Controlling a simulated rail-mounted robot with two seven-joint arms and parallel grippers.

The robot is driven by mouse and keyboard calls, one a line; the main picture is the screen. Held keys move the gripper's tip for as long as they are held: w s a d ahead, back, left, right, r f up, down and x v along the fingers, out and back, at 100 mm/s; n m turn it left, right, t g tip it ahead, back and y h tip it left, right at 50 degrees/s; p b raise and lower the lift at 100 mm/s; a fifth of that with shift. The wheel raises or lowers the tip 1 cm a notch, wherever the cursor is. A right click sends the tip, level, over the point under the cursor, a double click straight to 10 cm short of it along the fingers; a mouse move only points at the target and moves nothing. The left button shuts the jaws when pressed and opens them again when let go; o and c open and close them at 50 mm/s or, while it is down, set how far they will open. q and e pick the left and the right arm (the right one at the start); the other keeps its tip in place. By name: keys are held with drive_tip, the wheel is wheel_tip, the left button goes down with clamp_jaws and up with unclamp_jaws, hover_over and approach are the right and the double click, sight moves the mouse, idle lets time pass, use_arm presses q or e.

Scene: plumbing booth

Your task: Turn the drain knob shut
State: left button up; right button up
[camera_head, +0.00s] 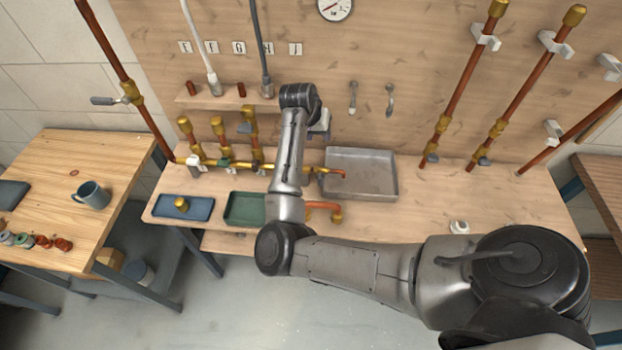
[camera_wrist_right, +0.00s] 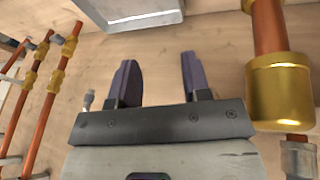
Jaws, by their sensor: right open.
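My right gripper (camera_wrist_right: 160,78) is open, with nothing between its two dark fingers in the right wrist view. In the head view the right arm reaches up past the bench, and the right gripper (camera_head: 320,124) is partly hidden behind the wrist, near the back board. A brass manifold line (camera_head: 240,168) runs along the bench left of the arm, with a white knob (camera_head: 195,164), a green knob (camera_head: 226,165) and a darker knob (camera_head: 258,167). I cannot tell which is the drain knob. The arm hides part of the line. My left gripper is not in view.
A grey metal tray (camera_head: 362,174) stands right of the arm; it also shows in the wrist view (camera_wrist_right: 128,8). A large brass fitting (camera_wrist_right: 280,92) is close beside the gripper. Blue (camera_head: 185,208) and green (camera_head: 243,209) trays sit at the bench front. Copper pipes (camera_head: 460,85) rise at right.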

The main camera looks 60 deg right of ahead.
sight(319, 178)
drive_tip(key=s+a+f+n+g+y, duration=0.1)
drive_tip(key=s+a+y, duration=0.1)
drive_tip(key=a+y, duration=0.15)
drive_tip(key=shift+n, duration=0.3)
drive_tip(key=x, duration=0.4)
drive_tip(key=w+a+b+x, duration=0.1)
drive_tip(key=x, duration=0.3)
drive_tip(key=b+x, duration=0.1)
drive_tip(key=x, duration=0.4)
drive_tip(key=shift+w+a+f, duration=0.15)
drive_tip(key=shift+w+f, duration=0.15)
drive_tip(key=shift+f, duration=0.05)
drive_tip(key=shift+b+x, duration=0.3)
drive_tip(key=shift+x, duration=0.6)
drive_tip(key=shift+c, duration=0.2)
